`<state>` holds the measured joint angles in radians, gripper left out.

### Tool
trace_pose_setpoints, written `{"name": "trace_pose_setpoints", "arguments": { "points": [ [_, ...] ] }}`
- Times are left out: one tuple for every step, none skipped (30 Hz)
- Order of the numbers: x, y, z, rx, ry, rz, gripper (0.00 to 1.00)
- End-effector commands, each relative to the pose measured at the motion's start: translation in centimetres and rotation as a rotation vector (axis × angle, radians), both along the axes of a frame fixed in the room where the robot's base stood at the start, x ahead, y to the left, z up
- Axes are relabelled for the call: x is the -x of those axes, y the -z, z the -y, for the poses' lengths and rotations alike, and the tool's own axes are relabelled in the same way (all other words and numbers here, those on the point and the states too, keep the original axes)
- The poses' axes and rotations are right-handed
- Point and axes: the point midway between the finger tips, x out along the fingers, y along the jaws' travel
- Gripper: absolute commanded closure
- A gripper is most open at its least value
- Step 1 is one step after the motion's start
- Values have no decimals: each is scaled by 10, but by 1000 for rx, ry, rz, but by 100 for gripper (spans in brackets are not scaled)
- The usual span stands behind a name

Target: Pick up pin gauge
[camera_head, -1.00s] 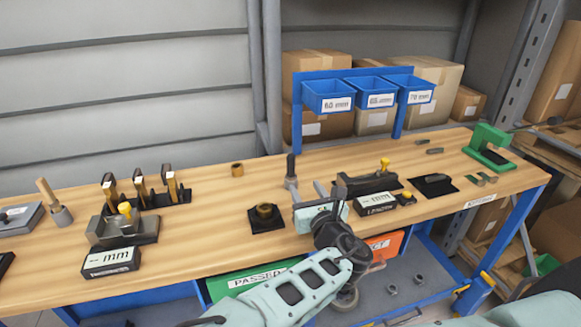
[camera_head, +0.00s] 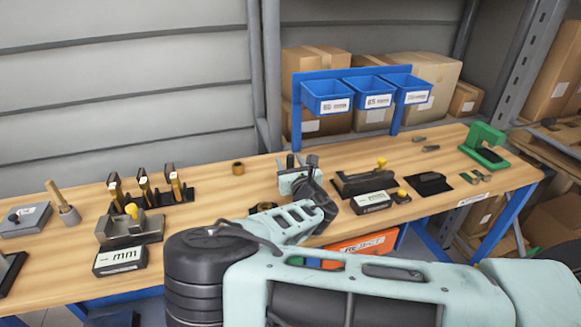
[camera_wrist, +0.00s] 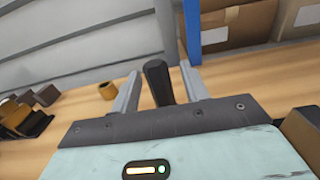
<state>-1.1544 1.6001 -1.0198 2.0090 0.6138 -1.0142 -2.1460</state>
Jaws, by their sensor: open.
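An upright tool with a black rounded handle, which looks like the pin gauge (camera_wrist: 158,82), stands on the wooden bench. In the wrist view its handle shows between my two grey fingers, with gaps on both sides. My gripper (camera_wrist: 162,70) is open and its fingers point toward the back of the bench. In the head view my gripper (camera_head: 299,160) is over the middle of the bench, with the dark handle (camera_head: 290,161) at its fingers. The lower part of the tool is hidden by my gripper's body.
A small brown ring (camera_head: 238,168) stands left of my gripper. A black rack (camera_head: 178,194) with several gauges is farther left. A black fixture (camera_head: 362,182) with a yellow knob is to the right. Blue bins (camera_head: 327,97) hang at the back. The bench behind the ring is clear.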

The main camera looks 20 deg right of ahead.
Motion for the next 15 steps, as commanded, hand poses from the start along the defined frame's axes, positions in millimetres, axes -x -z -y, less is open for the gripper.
{"name": "trace_pose_setpoints", "arguments": {
  "points": [
    [0, 0, 0, 0, 0, 0, 55],
    [0, 0, 0, 0, 0, 0, 55],
    [0, 1, 0, 0, 0, 0, 55],
    [0, 1, 0, 0, 0, 0, 55],
    [0, 1, 0, 0, 0, 0, 55],
    [0, 1, 0, 0, 0, 0, 60],
    [0, 1, 0, 0, 0, 0, 69],
    [0, 1, 0, 0, 0, 0, 77],
    [0, 1, 0, 0, 0, 0, 88],
    [0, 1, 0, 0, 0, 0, 97],
    [0, 0, 0, 0, 0, 0, 100],
    [0, 0, 0, 0, 0, 0, 100],
    [0, 0, 0, -1, 0, 1, 100],
    [0, 0, 0, -1, 0, 1, 100],
    [0, 0, 0, -1, 0, 1, 100]
  ]
}}
